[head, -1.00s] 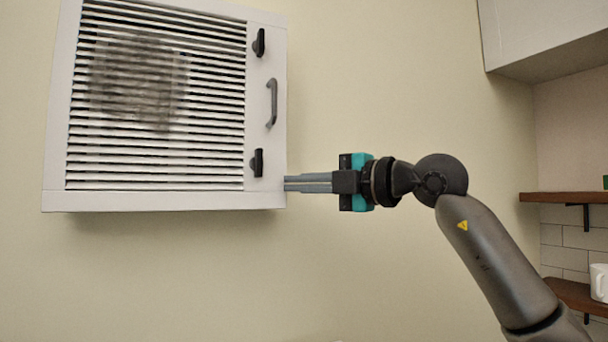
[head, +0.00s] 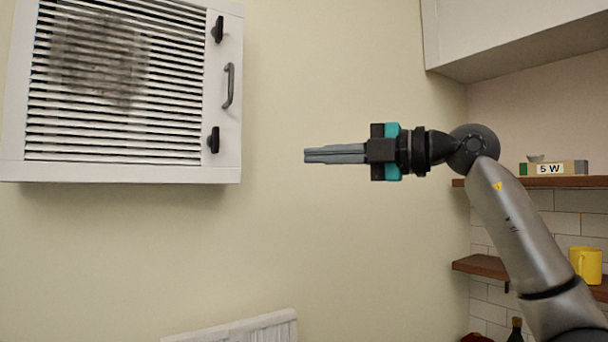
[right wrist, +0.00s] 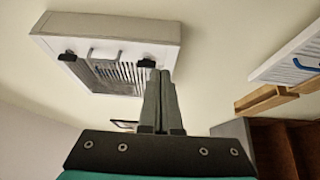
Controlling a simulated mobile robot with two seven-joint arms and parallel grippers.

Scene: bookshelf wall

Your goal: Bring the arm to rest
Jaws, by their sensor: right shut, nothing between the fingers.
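My right gripper (head: 306,156) is shut and empty in the head view. It points left, in free air in front of the plain wall, to the right of a white louvred vent (head: 232,150) and apart from it. The right arm comes in from the lower right. In the right wrist view the closed fingers (right wrist: 162,75) point up the picture, and the vent (right wrist: 160,30) shows beyond them. The vent has two black latches and a grey handle (head: 229,86), and a dark smudge covers part of its slats. My left gripper is not in view.
Wooden shelves (head: 482,265) at the right hold a yellow mug (head: 586,265) and a box marked "5 W" (head: 556,168). A white cabinet (head: 520,30) hangs at the upper right. A white ribbed panel (head: 245,329) shows at the bottom. The wall between vent and shelves is clear.

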